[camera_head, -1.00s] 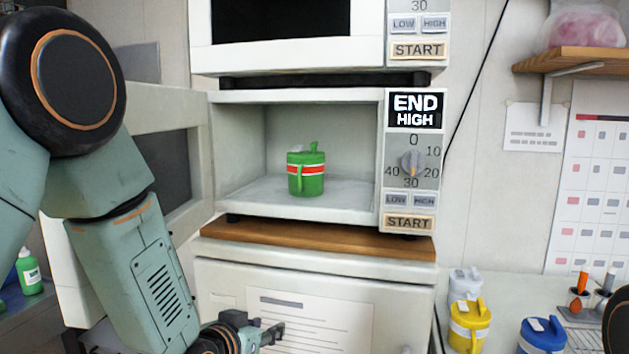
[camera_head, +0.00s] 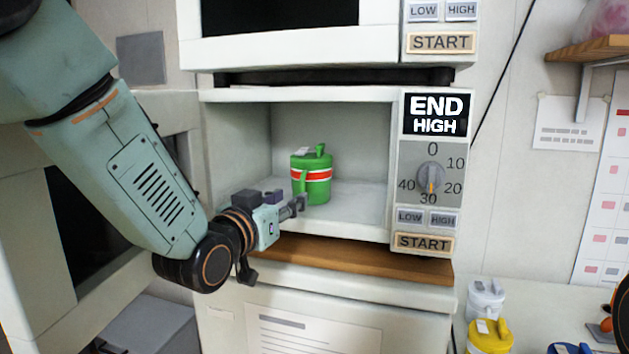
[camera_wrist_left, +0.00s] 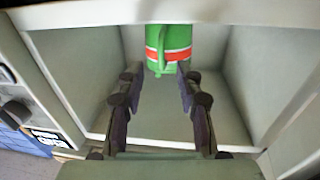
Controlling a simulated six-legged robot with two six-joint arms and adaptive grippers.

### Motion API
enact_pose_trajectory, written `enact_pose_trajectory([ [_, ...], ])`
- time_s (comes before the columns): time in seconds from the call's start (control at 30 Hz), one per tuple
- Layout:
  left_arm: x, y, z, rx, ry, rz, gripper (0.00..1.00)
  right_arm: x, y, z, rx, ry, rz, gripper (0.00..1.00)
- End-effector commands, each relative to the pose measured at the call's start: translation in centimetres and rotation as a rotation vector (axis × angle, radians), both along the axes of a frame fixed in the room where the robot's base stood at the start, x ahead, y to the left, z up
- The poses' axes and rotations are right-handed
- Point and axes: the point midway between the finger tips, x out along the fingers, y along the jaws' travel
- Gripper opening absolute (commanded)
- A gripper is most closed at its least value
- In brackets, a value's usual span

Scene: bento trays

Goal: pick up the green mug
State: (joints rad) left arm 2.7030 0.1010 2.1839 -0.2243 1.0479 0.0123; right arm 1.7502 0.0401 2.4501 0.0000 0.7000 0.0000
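The green mug (camera_head: 313,184) has a green lid and a red band edged in white. It stands upright on the floor of the open lower microwave (camera_head: 350,205). My left gripper (camera_head: 300,204) is at the microwave's opening, just in front of the mug in the head view. In the left wrist view its two fingers (camera_wrist_left: 157,78) are spread apart with empty space between them. The mug (camera_wrist_left: 171,62) is just beyond the fingertips, with its handle towards the camera. The mug's top is cut off there. My right gripper is not in view.
The microwave door (camera_head: 182,145) stands open on the left. A wooden board (camera_head: 350,262) lies under the microwave, and another microwave (camera_head: 290,50) is above. White (camera_head: 487,299) and yellow (camera_head: 490,337) mugs stand at the lower right.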

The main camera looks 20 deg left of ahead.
Motion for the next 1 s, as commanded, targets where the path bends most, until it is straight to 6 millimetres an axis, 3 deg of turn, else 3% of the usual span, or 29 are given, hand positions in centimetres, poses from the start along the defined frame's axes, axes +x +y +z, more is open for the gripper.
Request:
enact_pose_trajectory([
  [0.33,2.8,-0.6,0.2,0.001,0.001,0.001,0.36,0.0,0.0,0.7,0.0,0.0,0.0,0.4],
  [0.63,6.6,-1.4,0.4,0.001,0.002,0.001,0.36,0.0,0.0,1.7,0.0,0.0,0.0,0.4],
  [1.0,7.5,-1.5,0.4,-0.001,0.001,0.002,0.34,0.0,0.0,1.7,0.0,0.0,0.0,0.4],
])
